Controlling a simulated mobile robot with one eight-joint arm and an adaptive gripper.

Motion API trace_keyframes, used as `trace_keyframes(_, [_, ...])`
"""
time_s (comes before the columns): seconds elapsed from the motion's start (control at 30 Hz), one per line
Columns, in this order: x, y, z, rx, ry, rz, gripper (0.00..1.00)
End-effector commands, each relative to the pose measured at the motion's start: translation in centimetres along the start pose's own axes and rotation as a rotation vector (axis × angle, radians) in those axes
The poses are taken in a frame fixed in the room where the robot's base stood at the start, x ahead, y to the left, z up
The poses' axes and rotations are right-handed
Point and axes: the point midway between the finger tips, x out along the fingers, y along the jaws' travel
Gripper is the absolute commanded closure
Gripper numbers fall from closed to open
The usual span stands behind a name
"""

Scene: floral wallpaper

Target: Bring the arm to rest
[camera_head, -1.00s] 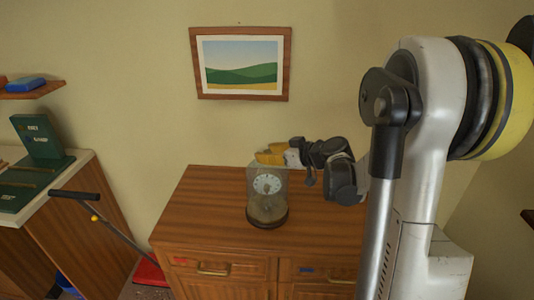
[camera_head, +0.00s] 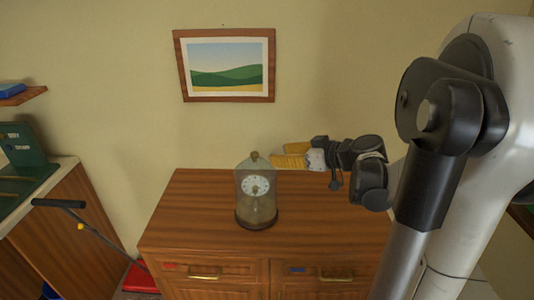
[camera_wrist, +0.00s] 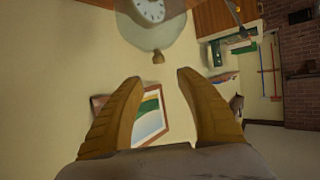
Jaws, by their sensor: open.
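My gripper (camera_head: 290,157) is above the wooden cabinet, to the right of the glass-domed clock (camera_head: 257,196) in the head view. Its yellow fingers point left. In the wrist view the two fingers of my gripper (camera_wrist: 160,90) stand wide apart with nothing between them. The clock stands upright on the cabinet top, and its dome with a knob on top appears uncovered by my gripper. The clock also shows at the top of the wrist view (camera_wrist: 152,36), upside down, beyond the fingertips.
The wooden cabinet (camera_head: 190,222) has free top surface around the clock. A framed landscape picture (camera_head: 272,36) hangs on the wall behind. A handled stick (camera_head: 105,238) leans at the left, near a side cabinet (camera_head: 75,195) with green items (camera_head: 22,145). A shelf (camera_head: 22,96) is at the far left.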

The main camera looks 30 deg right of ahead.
Motion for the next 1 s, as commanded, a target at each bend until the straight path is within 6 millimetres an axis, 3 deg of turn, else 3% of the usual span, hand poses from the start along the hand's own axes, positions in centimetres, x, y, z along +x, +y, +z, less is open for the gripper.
trace_keyframes(0.23, [-0.7,-0.1,0.0,0.001,-0.001,-0.002,0.57])
trace_keyframes(0.33, [-0.2,-1.5,-0.1,0.017,-0.031,-0.014,0.57])
trace_keyframes(0.43, [0.6,-5.4,0.0,0.063,-0.119,-0.039,0.57])
trace_keyframes(0.53, [0.8,-11.2,0.7,0.127,-0.259,-0.05,0.57])
trace_keyframes(0.7, [-1.5,-20.0,3.3,0.196,-0.475,0.026,0.57])
trace_keyframes(0.83, [-4.1,-23.8,5.2,0.209,-0.552,0.124,0.57])
trace_keyframes(1.0, [-6.4,-25.7,6.5,0.207,-0.565,0.22,0.57])
